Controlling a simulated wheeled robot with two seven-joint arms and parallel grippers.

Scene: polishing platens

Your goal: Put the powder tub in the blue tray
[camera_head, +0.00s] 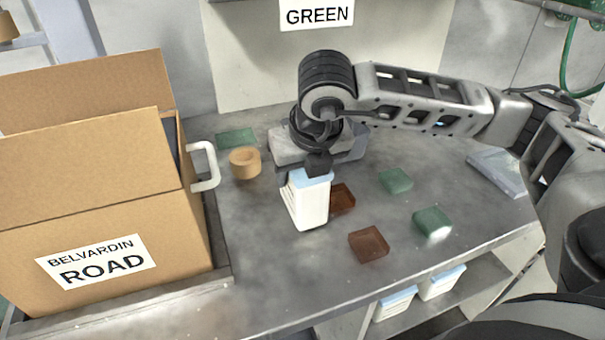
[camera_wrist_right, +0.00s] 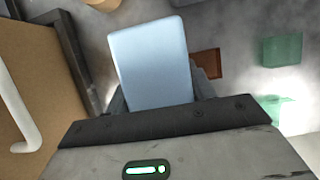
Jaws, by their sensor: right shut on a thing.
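My right gripper (camera_head: 318,172) is shut on a white tub with a blue lid (camera_head: 308,205), gripping it near the lid. The tub is nearly upright over the grey bench, and I cannot tell if its base touches the surface. In the right wrist view its blue lid (camera_wrist_right: 150,60) fills the space between the fingers. My left gripper is not in view.
A cardboard box (camera_head: 95,215) stands at left, near a white handle (camera_head: 207,165). More blue-lidded tubs (camera_head: 395,303) stand on a lower shelf.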

